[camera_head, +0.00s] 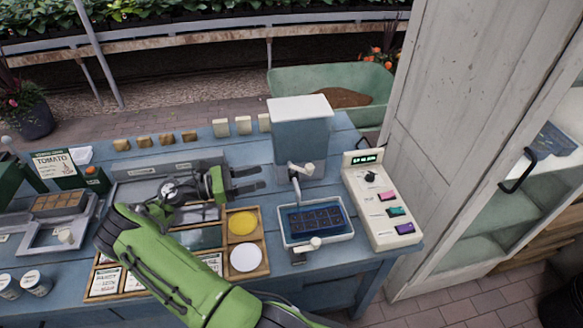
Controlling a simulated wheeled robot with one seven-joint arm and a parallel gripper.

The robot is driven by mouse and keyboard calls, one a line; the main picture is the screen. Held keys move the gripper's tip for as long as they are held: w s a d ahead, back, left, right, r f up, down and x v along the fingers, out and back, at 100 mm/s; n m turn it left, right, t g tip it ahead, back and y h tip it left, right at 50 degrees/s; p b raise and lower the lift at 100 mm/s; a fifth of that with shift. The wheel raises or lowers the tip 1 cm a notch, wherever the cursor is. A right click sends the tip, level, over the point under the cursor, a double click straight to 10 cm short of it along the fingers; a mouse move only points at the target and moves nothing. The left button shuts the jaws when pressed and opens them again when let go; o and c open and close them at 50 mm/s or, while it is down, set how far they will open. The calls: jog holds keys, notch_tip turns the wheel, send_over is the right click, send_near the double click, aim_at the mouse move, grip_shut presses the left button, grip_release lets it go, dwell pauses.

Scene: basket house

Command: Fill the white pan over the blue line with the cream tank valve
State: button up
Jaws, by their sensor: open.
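The tank (300,140) has a cream lid and a grey-blue see-through body and stands at the back of the blue table. Its cream valve (301,170) sits low on its front, above a spout. The white pan (286,238) is below and in front of the tank. It holds a dark blue tray with several cells, and liquid looks blue around it. A blue line on the pan cannot be made out. A second cream handle (315,243) is at the pan's front. My gripper (262,179) is open and empty, left of the tank valve and apart from it.
A cream control panel (385,205) with a display, a black knob and coloured switches stands right of the pan. A wooden tray (264,268) with yellow and white discs lies left. A white cabinet (450,130) bounds the right side.

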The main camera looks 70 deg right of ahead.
aim_at(310, 166)
jog(key=b+x, duration=0.1)
jog(key=x, duration=1.5)
jog(key=shift+f, duration=0.1)
jog(key=c, duration=0.9)
